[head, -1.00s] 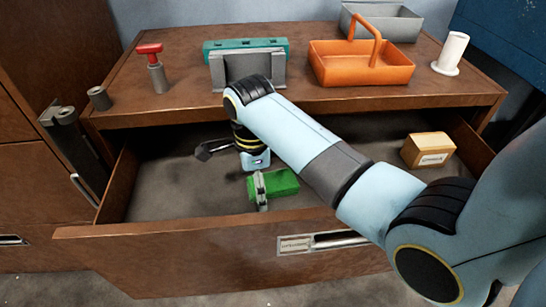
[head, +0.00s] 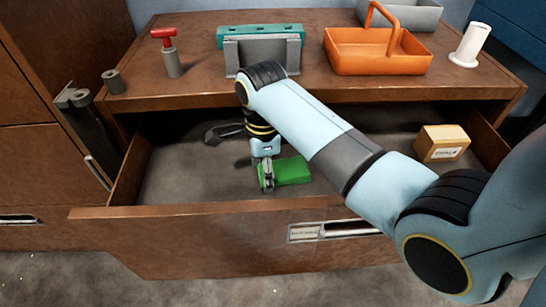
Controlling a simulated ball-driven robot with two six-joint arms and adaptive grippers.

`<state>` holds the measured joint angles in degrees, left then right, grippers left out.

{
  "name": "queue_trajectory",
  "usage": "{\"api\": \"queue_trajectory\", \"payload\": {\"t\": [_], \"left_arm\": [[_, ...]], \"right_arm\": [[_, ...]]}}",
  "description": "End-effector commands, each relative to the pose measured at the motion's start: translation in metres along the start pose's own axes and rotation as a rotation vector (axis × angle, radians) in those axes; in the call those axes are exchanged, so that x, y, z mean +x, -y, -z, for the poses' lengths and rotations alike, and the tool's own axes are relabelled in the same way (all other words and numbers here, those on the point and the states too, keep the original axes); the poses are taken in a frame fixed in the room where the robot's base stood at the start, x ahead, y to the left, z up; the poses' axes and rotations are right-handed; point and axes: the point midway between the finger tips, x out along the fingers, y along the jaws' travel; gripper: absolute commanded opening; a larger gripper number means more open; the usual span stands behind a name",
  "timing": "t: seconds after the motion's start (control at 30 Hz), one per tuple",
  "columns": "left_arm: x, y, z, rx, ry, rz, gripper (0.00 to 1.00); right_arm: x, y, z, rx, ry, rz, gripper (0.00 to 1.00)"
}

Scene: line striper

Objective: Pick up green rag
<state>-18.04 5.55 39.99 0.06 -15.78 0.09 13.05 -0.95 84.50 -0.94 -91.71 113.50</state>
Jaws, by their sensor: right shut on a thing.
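The green rag (head: 291,171) is a small folded block in the open drawer, near its front wall. My right gripper (head: 267,187) reaches down into the drawer from above and is shut on the left end of the rag. The rag seems at or just above the drawer floor; I cannot tell whether it touches. My right arm crosses the view from the lower right. My left gripper is not in view.
The open drawer (head: 190,236) also holds a cardboard box (head: 441,144) at right and a dark tool (head: 226,133) behind the gripper. On the worktop above stand an orange caddy (head: 375,62), a teal-and-grey vise-like block (head: 262,40), a red-topped tool (head: 171,60) and a white cylinder (head: 470,45).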

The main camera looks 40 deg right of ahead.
Motion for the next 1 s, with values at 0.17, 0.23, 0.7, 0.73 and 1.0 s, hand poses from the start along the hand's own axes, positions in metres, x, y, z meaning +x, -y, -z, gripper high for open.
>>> {"api": "queue_trajectory", "payload": {"t": [0.17, 0.23, 0.7, 0.73, 1.0], "left_arm": [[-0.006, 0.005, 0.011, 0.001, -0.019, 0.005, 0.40], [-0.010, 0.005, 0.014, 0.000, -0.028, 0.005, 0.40], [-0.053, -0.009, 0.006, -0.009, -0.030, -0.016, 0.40], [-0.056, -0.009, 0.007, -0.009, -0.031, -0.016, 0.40], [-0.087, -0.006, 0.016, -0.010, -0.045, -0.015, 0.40]], "right_arm": [[-0.013, 0.001, 0.000, 0.000, 0.001, 0.003, 0.33], [-0.024, 0.001, -0.001, 0.000, 0.002, 0.004, 0.33], [-0.148, 0.001, -0.001, 0.000, 0.003, 0.006, 0.33], [-0.155, 0.001, -0.001, 0.000, 0.002, 0.006, 0.33], [-0.231, 0.001, 0.000, 0.000, 0.002, 0.006, 0.33]]}}
